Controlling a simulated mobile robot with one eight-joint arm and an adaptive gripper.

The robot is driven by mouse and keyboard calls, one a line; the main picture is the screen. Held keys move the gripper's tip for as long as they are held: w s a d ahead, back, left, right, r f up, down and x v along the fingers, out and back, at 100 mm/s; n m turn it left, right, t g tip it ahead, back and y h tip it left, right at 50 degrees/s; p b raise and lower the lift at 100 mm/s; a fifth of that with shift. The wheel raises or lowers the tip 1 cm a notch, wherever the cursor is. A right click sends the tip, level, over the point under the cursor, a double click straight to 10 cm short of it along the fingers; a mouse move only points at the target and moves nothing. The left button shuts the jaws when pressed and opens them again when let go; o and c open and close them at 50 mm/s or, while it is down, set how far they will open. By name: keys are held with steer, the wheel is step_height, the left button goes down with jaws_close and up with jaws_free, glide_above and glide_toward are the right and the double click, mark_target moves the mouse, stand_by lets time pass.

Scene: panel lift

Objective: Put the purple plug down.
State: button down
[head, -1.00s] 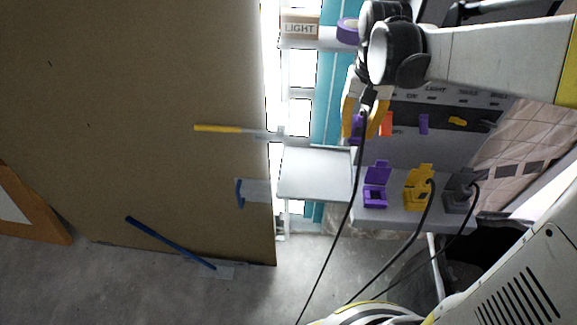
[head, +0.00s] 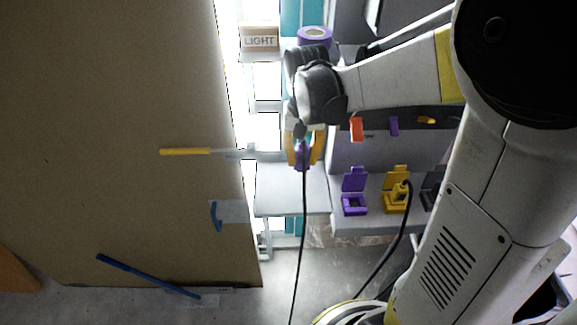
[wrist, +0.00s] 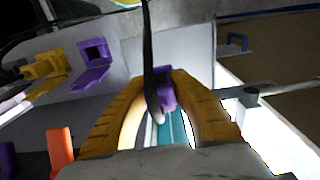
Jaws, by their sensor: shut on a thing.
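The purple plug (wrist: 165,90) is between the yellow fingers of my gripper (wrist: 163,85) in the wrist view, with its black cable running off from it. In the head view my gripper (head: 304,155) is shut on the purple plug (head: 302,157), which hangs above or in front of the grey shelf; its exact height is hard to tell. The cable drops down toward the floor. The purple socket (head: 354,203), with its lid raised, is to the right of my gripper and looks empty. It also shows in the wrist view (wrist: 93,56).
A bare grey shelf (head: 285,190) lies below my gripper. The yellow socket (head: 396,197) holds a cabled plug. A red switch (head: 356,129) and a purple one (head: 394,126) are on the panel. A purple tape roll (head: 314,37) and a LIGHT box (head: 258,39) are above. A large brown board (head: 110,130) fills the left.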

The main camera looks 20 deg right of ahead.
step_height(320, 180, down, 12)
steer(key=b, duration=0.3)
steer(key=shift+r, duration=0.1)
steer(key=shift+f+b, duration=0.25)
steer(key=shift+b, duration=0.2)
steer(key=c, duration=1.2)
jaws_free()
steer(key=shift+c, duration=0.2)
steer(key=shift+r, duration=0.1)
steer(key=shift+r, duration=0.1)
